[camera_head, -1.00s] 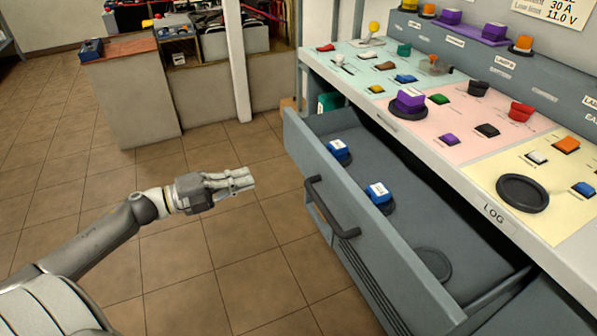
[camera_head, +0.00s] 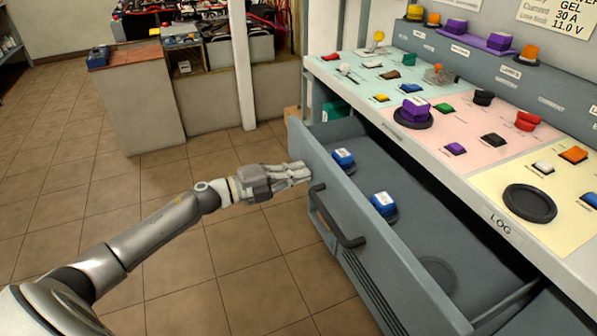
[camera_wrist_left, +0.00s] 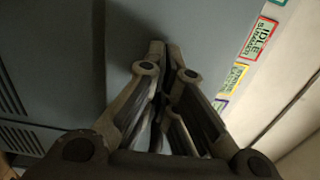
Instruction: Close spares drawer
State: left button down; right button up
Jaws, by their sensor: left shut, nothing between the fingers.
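The spares drawer (camera_head: 349,206) is a grey drawer under the workbench, pulled out, with a dark bar handle (camera_head: 336,219) on its front. Two blue items with white labels, one farther back (camera_head: 343,158) and one nearer (camera_head: 383,203), sit inside it. My left gripper (camera_head: 308,172) is shut and empty, its fingertips at the drawer front's upper part, left of the handle. In the left wrist view the closed fingers (camera_wrist_left: 161,46) point at a grey panel (camera_wrist_left: 60,60); whether they touch it I cannot tell. My right gripper is not in view.
The bench top (camera_head: 402,119) above the drawer carries colored mats with several small blocks and dark round pads. A low cabinet (camera_head: 133,105) and a white post (camera_head: 240,70) stand at the back. The tiled floor (camera_head: 170,270) is open left of the drawer.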

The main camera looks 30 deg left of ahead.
pick_arm(q)
jog(key=shift+w+d, duration=0.15)
jog(key=shift+w, duration=0.05)
dwell(0.3)
jog(key=shift+w+d+r, duration=0.1)
jog(key=shift+w+d, duration=0.25)
jog(key=shift+w, duration=0.1)
send_near(352, 155)
jog(key=x, duration=0.3)
jog(key=shift+w+d+p, duration=0.1)
jog(key=shift+d+p, duration=0.05)
jog(key=shift+p, duration=0.2)
jog(key=x, duration=0.6)
jog(key=shift+w+d+f, duration=0.2)
jog(key=shift+w+f, duration=0.05)
jog(key=b+x, duration=0.1)
jog(key=x, duration=0.4)
jog(key=shift+w+d, duration=0.5)
jog(key=shift+w, duration=0.1)
jog(key=shift+r, duration=0.15)
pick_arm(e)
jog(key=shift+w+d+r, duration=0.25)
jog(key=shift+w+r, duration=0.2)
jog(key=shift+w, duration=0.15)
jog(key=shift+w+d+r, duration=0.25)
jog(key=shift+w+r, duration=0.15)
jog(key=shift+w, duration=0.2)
pick_arm(q)
jog(key=shift+r, duration=0.1)
